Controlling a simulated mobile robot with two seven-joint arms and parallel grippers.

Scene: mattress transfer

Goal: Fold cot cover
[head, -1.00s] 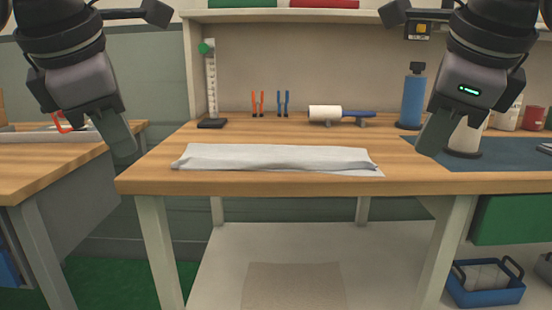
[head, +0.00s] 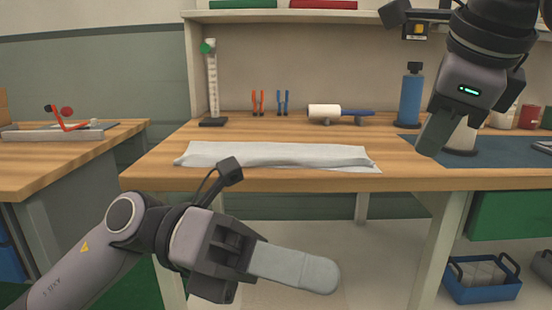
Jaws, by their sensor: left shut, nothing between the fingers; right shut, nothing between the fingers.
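The white cot cover (head: 275,156) lies on the wooden table as a long narrow folded strip, running left to right near the table's front edge. Its right end shows a thin lower layer poking out. My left gripper (head: 322,276) is shut and empty, in front of and below the table edge, pointing right. My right gripper (head: 428,150) is shut and empty, pointing down, to the right of the cover and apart from it.
The wooden table (head: 150,172) has free room left of the cover. Behind stand a ruler post (head: 212,85), orange and blue clips, a lint roller (head: 325,112) and a blue bottle (head: 411,100). A blue mat (head: 500,151) lies at right. A side bench (head: 60,152) stands at left.

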